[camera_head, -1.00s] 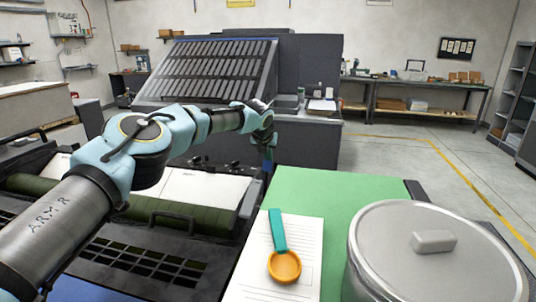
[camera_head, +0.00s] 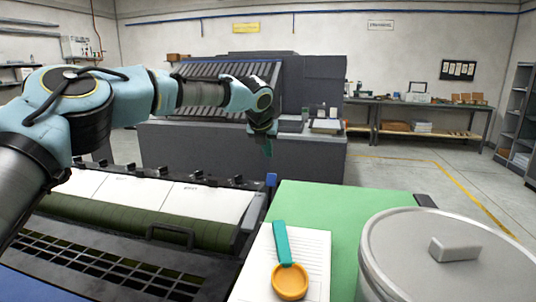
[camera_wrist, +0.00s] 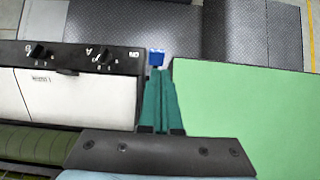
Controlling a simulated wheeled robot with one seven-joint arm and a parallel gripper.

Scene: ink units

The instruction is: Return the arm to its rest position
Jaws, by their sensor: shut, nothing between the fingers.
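My arm reaches in from the left of the head view, raised above the dark press. My gripper (camera_head: 268,146) points down near the far edge of the press, beside the far left corner of the green mat. In the wrist view its teal fingers (camera_wrist: 158,100) lie together, shut with nothing between them. A small blue knob (camera_wrist: 156,57) shows just beyond the fingertips in that view; it also shows in the head view (camera_head: 271,180).
The press has a green roller (camera_head: 120,222) and white sheets (camera_head: 155,195). On the green mat (camera_head: 350,205) lie papers (camera_head: 312,250) and a teal-handled orange scoop (camera_head: 289,281). A lidded metal pot (camera_head: 440,270) stands at right. A grey cabinet (camera_head: 240,155) stands behind.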

